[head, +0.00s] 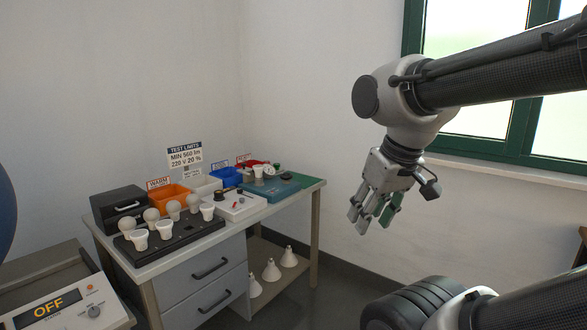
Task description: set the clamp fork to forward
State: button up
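My gripper (371,217) hangs in the air at the right of the head view, pointing down, with its fingers apart and nothing clearly held between them. A green patch shows on its right finger. It is to the right of the workbench (322,183) and well apart from it. I cannot pick out a clamp fork for certain.
A black rack (180,241) with several bulbs stands at the bench front, before a black box (120,205) and an orange bin (168,196). A panel reading OFF (62,308) with a knob is at lower left. Several white bulbs (271,270) stand on the lower shelf.

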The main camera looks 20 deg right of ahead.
aim_at(245, 171)
jog(key=z, duration=0.2)
jog(key=i+l+u, duration=0.1)
jog(key=i, duration=0.45)
jog(key=i+l+u, duration=0.1)
jog(key=i+l, duration=0.25)
jog(key=i, duration=0.15)
jog(key=i+l, duration=0.3)
jog(key=i, duration=0.25)
jog(key=i+l+u, duration=0.15)
jog(key=i+l, duration=0.15)
jog(key=i, duration=0.2)
